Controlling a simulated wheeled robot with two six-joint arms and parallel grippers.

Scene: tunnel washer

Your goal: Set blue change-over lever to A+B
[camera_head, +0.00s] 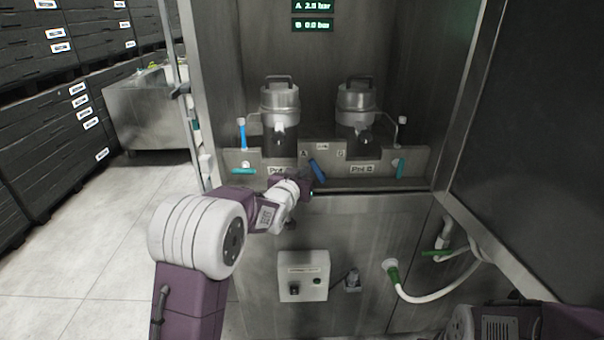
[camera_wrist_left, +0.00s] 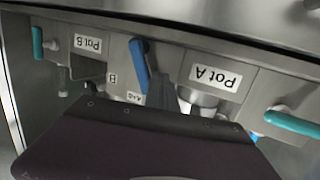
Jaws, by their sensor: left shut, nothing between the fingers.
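The blue change-over lever (camera_head: 317,170) sits on the steel panel between the two pots, below the small A and B marks. It slants, with its lower end to the right. My left gripper (camera_head: 308,187) is shut and empty, close to the lever's lower part. In the left wrist view the shut fingers (camera_wrist_left: 160,92) are right beside the lever; whether they touch it I cannot tell. My right gripper is out of view.
Pot A (camera_head: 280,115) and Pot B (camera_head: 357,115) stand behind the panel. Teal handles (camera_head: 244,170) (camera_head: 399,168) flank it. A green display (camera_head: 312,6) reads A 2.0 bar and B 0.0 bar. A control box (camera_head: 303,276) and white hose (camera_head: 425,296) are below.

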